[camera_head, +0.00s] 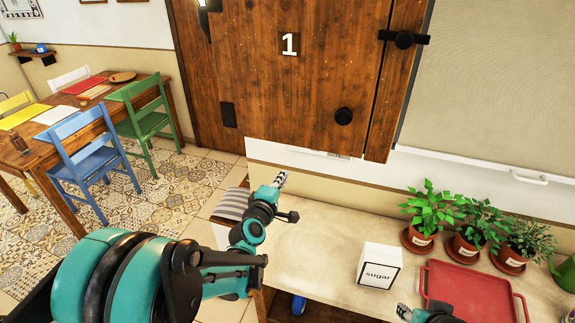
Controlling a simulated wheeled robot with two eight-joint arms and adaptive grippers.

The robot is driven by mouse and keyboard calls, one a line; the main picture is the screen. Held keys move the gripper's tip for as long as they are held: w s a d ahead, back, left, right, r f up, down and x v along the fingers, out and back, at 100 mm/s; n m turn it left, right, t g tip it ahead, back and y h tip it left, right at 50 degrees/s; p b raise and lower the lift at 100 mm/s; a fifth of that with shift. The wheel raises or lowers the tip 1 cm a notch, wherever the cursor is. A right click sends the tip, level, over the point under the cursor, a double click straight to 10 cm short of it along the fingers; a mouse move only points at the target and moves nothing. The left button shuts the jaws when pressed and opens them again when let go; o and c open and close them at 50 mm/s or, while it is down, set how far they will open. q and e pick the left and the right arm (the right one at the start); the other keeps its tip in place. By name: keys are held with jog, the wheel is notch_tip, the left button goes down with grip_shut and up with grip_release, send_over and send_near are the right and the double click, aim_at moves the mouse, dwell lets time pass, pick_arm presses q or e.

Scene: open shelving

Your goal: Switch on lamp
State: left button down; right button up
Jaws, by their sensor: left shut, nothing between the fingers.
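My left gripper (281,180) is shut and empty, pointing up and away over the left end of the counter, below the wooden cabinet. A dark fixture with a bright spot (203,4) is cut off by the top edge, left of the number 1; it may be a lamp, but I cannot be sure. A black rectangular plate (228,115) and a round black knob (344,116) are on the wooden front, both apart from my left gripper. No clear lamp switch shows. My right gripper (405,312) is only partly in view at the bottom edge, in front of the red tray.
The wooden cabinet (290,80) overhangs the counter (320,225). A white sugar box (379,266), a red tray (470,290) and potted plants (430,210) stand on the right. A dining table (50,145) with chairs is at left. The counter's middle is clear.

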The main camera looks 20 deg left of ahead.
pick_arm(q)
jog(key=shift+s+f, duration=0.15)
jog(key=shift+s, duration=0.6)
